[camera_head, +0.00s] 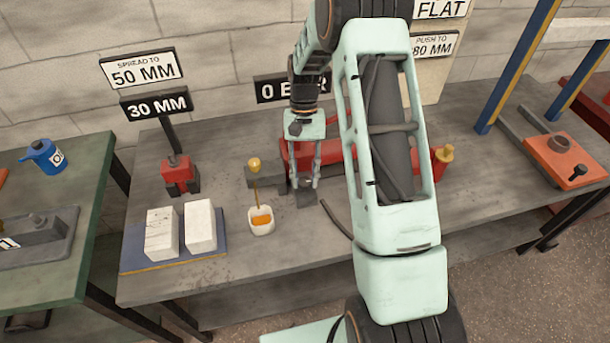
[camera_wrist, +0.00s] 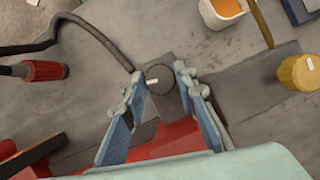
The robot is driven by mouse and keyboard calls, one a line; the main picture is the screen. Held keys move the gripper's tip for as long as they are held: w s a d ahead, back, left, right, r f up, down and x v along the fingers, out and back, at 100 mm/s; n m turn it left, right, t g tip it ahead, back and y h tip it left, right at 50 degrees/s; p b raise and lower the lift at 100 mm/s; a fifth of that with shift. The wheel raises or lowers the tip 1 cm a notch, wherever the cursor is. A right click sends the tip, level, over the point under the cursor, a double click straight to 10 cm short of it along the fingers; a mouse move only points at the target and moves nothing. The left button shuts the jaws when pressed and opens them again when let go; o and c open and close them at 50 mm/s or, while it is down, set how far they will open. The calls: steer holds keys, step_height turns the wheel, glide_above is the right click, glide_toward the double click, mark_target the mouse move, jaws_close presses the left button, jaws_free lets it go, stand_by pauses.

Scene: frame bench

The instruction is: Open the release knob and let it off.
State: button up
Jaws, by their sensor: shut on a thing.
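The release knob (camera_wrist: 160,77) is a dark round knob with a small white mark, seen from above in the wrist view. It sits on a dark grey block beside a red body (camera_head: 330,156). My gripper (camera_wrist: 160,82) has one finger on each side of the knob and is shut on it. In the head view my gripper (camera_head: 305,183) points down at the front left of the red body, and its fingers mostly hide the knob. The sign behind reads 0 and is partly hidden by my arm.
Two white blocks (camera_head: 201,225) lie on a blue plate. A dark hose (camera_wrist: 95,32) curves close to my gripper. A red tool (camera_head: 180,175) stands farther left.

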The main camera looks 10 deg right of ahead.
stand_by(0.4)
steer(key=o, duration=1.2)
steer(key=shift+c, duration=0.2)
steer(key=v, duration=1.2)
